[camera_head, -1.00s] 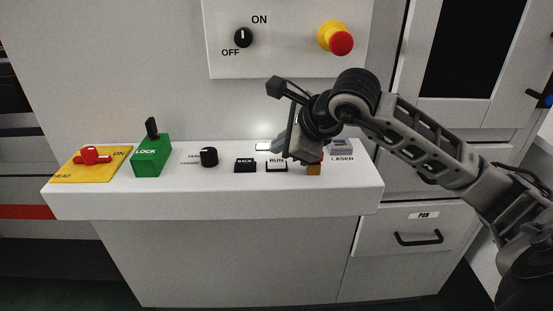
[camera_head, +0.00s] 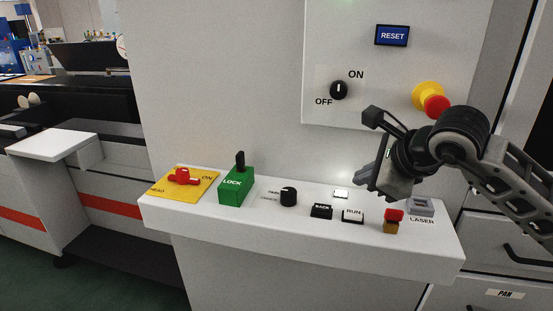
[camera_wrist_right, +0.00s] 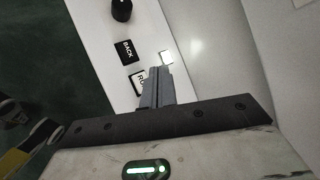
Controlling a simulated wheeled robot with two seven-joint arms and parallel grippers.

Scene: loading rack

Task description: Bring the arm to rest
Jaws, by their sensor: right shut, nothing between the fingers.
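My right gripper (camera_head: 366,180) hangs in the air above the right half of the white control ledge (camera_head: 270,232), in front of the upright panel. Its fingers are shut with nothing between them. In the right wrist view the closed fingers (camera_wrist_right: 155,88) show over the ledge, near the RUN button (camera_wrist_right: 138,82) and a lit white button (camera_wrist_right: 166,57). In the head view the RUN button (camera_head: 353,216) and BACK button (camera_head: 321,211) sit below and left of the gripper, apart from it. My left gripper is in neither view.
The ledge also holds a yellow plate with a red handle (camera_head: 184,176), a green LOCK block (camera_head: 236,190), a black knob (camera_head: 289,196), a red-topped switch (camera_head: 393,215) and a LASER switch (camera_head: 421,206). A red emergency button (camera_head: 437,106) is close to my right wrist.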

